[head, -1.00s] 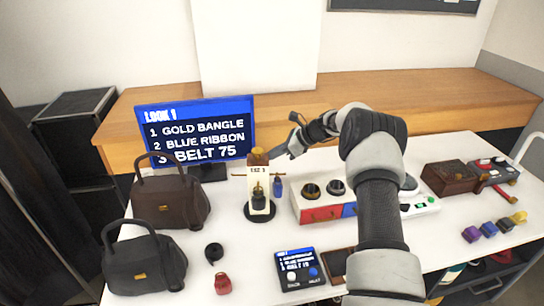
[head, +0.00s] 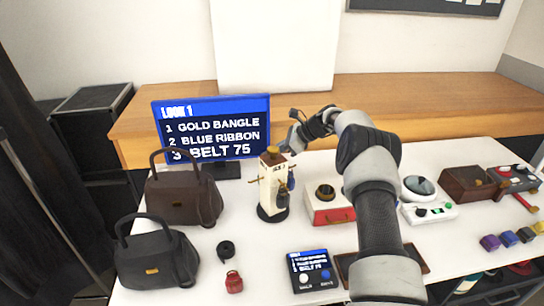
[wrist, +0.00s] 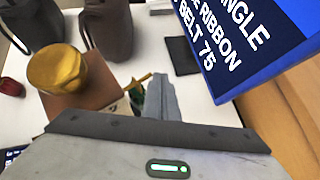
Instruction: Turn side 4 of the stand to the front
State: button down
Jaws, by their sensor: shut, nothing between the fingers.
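The stand (head: 268,192) is a cream upright post on a round black base, with a wooden top and a golden knob. It is turned at an angle, with a corner toward me. A small label near its top is too small to read surely. A dark item (head: 283,201) and a blue item hang on its right side. In the wrist view its golden knob (wrist: 57,70) and a peg (wrist: 139,81) show left of the fingers. My gripper (head: 287,147) is shut and empty, just right of and behind the stand's top; it also shows in the wrist view (wrist: 160,98). Contact cannot be told.
A screen (head: 212,130) stands behind the stand. Brown (head: 184,196) and black (head: 157,256) handbags are at left. A red-fronted box (head: 329,211) is right of the stand. A small console (head: 313,271), a black roll (head: 225,249) and a red item (head: 234,282) lie in front.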

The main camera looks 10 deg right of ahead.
jog(key=shift+a+n+g+b, duration=0.4)
jog(key=shift+a+n+g, duration=0.15)
jog(key=shift+n+g, duration=0.05)
jog(key=shift+s+a, duration=0.1)
dwell(0.5)
